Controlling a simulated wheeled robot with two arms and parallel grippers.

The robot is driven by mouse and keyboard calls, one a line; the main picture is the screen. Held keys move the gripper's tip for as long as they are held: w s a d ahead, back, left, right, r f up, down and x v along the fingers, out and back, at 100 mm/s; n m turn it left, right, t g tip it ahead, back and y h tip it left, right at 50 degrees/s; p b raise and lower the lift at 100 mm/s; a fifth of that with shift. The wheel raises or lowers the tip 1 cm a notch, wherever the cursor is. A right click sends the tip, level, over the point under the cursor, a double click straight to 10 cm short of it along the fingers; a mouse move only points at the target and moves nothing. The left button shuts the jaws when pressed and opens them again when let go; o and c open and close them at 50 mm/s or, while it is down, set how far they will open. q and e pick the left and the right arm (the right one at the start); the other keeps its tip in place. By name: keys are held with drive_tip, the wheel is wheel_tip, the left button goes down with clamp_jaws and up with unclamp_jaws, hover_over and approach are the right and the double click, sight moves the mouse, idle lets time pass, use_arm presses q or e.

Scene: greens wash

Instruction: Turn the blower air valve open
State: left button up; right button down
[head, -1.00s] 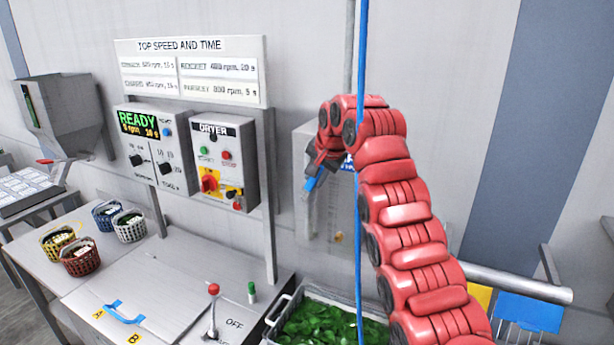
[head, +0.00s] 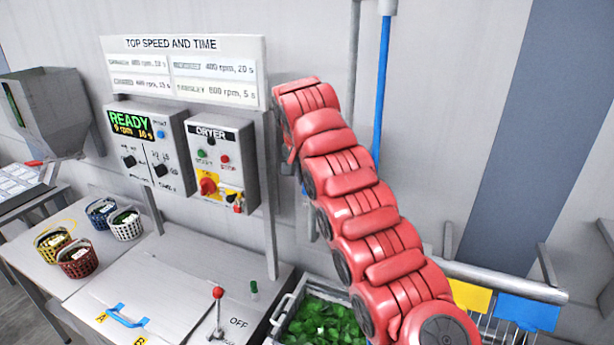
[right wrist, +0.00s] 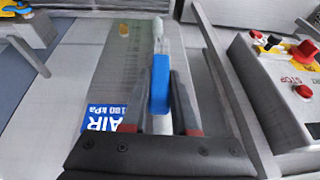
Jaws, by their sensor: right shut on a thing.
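The blue valve handle (right wrist: 160,85) stands between my right gripper's fingers in the right wrist view. My right gripper (right wrist: 161,108) is shut on this handle. A blue label reading AIR 100 kPa (right wrist: 104,118) is beside it on the grey panel (right wrist: 115,75). In the head view my red right arm reaches up across the wall and hides the gripper, the handle and most of the valve's box. How far the handle is turned I cannot tell. My left gripper is not in view.
The dryer control box (head: 221,168) with its red knob stands left of my arm; it also shows in the right wrist view (right wrist: 280,85). A blue pipe (head: 383,90) runs behind my arm. A tub of greens (head: 325,320) sits below. Several small baskets stand at left.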

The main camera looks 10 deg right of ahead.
drive_tip(key=shift+s+f, duration=0.1)
drive_tip(key=shift+f, duration=0.2)
drive_tip(key=c, duration=1)
unclamp_jaws()
drive_tip(key=o, duration=0.3)
drive_tip(key=shift+r, duration=0.1)
drive_tip(key=shift+r, duration=0.1)
drive_tip(key=p+v, duration=0.2)
drive_tip(key=v, duration=0.5)
drive_tip(key=shift+a+r, duration=0.1)
drive_tip(key=shift+r, duration=0.05)
